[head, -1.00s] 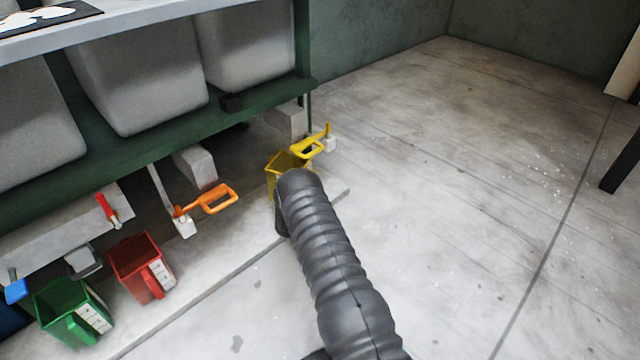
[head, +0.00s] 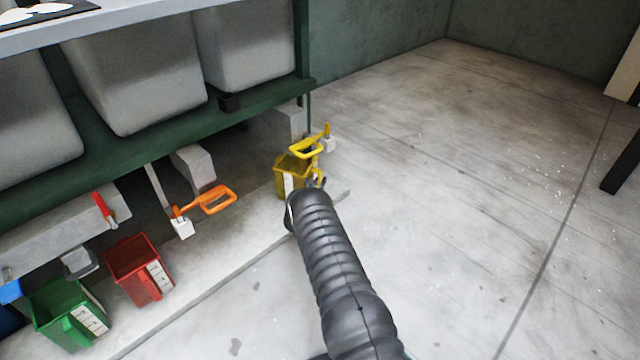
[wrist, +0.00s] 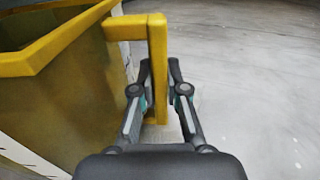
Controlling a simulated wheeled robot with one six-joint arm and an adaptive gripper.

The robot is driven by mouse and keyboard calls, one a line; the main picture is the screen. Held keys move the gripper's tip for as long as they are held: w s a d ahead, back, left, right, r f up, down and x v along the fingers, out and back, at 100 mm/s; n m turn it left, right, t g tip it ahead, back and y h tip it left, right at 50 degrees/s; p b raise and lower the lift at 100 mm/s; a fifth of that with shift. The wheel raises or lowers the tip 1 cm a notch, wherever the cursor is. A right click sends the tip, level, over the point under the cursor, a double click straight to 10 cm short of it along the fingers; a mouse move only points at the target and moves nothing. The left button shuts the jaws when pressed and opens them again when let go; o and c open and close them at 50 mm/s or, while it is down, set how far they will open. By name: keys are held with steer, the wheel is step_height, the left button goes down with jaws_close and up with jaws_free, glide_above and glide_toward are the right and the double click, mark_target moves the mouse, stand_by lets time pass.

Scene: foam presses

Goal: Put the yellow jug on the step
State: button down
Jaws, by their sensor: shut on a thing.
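The yellow jug (head: 287,182) is upright at the right end of the pale concrete step (head: 232,243), by the green frame's corner. I cannot tell whether its base touches the step. My gripper (head: 317,184) is at the jug's right side, partly hidden behind my arm. In the wrist view the jug (wrist: 60,100) fills the left, and its opening faces up. My gripper (wrist: 160,70) is shut on the jug's upright yellow handle, with one finger on each side.
A red jug (head: 133,272) and a green jug (head: 62,315) stand on the step to the left. An orange handle (head: 215,199) and a yellow handle (head: 309,148) stick out under the green frame (head: 200,120). Bare floor (head: 450,180) lies open to the right.

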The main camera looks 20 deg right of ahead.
steer(key=c, duration=1.2)
jaws_free()
steer(key=shift+f, duration=0.15)
